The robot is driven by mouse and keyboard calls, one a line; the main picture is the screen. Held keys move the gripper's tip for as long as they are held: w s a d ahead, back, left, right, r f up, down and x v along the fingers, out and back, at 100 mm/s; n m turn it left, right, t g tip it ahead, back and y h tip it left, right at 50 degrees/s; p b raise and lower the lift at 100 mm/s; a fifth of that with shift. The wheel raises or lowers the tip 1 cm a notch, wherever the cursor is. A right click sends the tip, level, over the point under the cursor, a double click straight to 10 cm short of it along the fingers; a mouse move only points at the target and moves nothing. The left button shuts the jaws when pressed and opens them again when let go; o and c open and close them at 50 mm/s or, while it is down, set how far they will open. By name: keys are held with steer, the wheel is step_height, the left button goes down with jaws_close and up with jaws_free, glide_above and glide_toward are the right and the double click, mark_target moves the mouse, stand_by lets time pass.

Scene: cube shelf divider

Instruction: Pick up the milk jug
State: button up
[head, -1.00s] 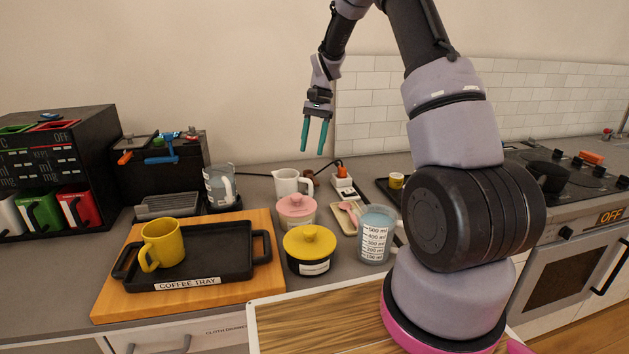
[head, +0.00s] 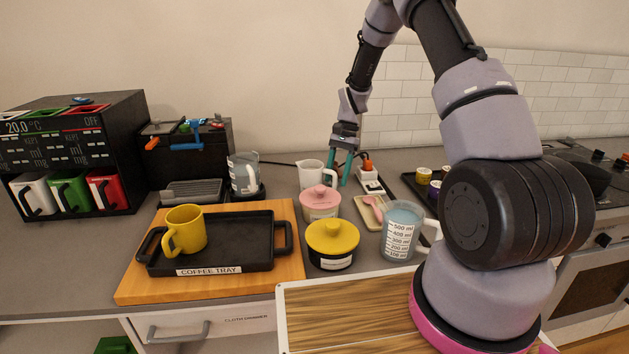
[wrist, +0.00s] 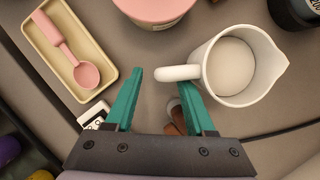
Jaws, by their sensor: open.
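The milk jug (head: 311,174) is a small white jug standing on the counter behind the pink-lidded pot. In the wrist view the milk jug (wrist: 236,68) is at the right, seen from above, with its handle pointing left. My gripper (head: 346,179) is open, its green fingers pointing down just right of the jug. In the wrist view my gripper (wrist: 160,82) has its right fingertip close to the jug's handle and its left fingertip apart from it. I cannot tell whether the right finger touches the handle.
The pink-lidded pot (head: 320,201) stands in front of the jug. A tray with a pink spoon (wrist: 76,62) lies at the left in the wrist view. A power strip (head: 369,178) is right of my gripper. A measuring jug (head: 400,231) and a yellow-lidded pot (head: 332,245) stand nearer.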

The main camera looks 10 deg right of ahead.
steer(key=shift+s+a+f, duration=0.15)
steer(key=shift+s+f, duration=0.05)
steer(key=shift+f, duration=0.35)
jaws_close()
stand_by(1.0)
